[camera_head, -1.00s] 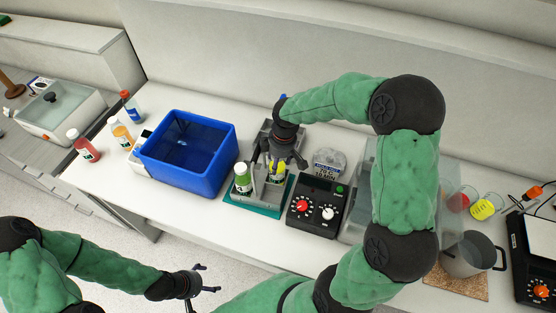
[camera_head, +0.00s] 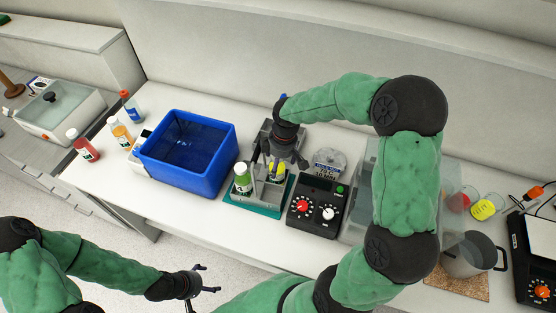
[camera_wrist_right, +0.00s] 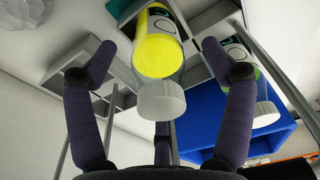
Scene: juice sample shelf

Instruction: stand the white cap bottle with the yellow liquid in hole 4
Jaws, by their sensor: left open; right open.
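The white cap bottle with the yellow liquid (camera_head: 278,174) stands in a grey rack with a teal base (camera_head: 243,209), right of a bottle with green liquid (camera_head: 242,181). In the right wrist view the yellow bottle (camera_wrist_right: 158,50) and its white cap (camera_wrist_right: 161,101) lie between the spread fingers of my right gripper (camera_wrist_right: 159,62), with gaps at both sides. My right gripper (camera_head: 279,164) is open above the rack and partly hides the bottle. Hole numbers cannot be read. My left gripper (camera_head: 208,279) is open and empty, in front of the bench.
A blue bin (camera_head: 223,163) stands left of the rack. A black device with knobs (camera_head: 316,208) is close on the right. Red (camera_head: 83,148), orange (camera_head: 122,135) and blue (camera_head: 132,107) bottles stand at the far left. My right arm hides part of a clear box.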

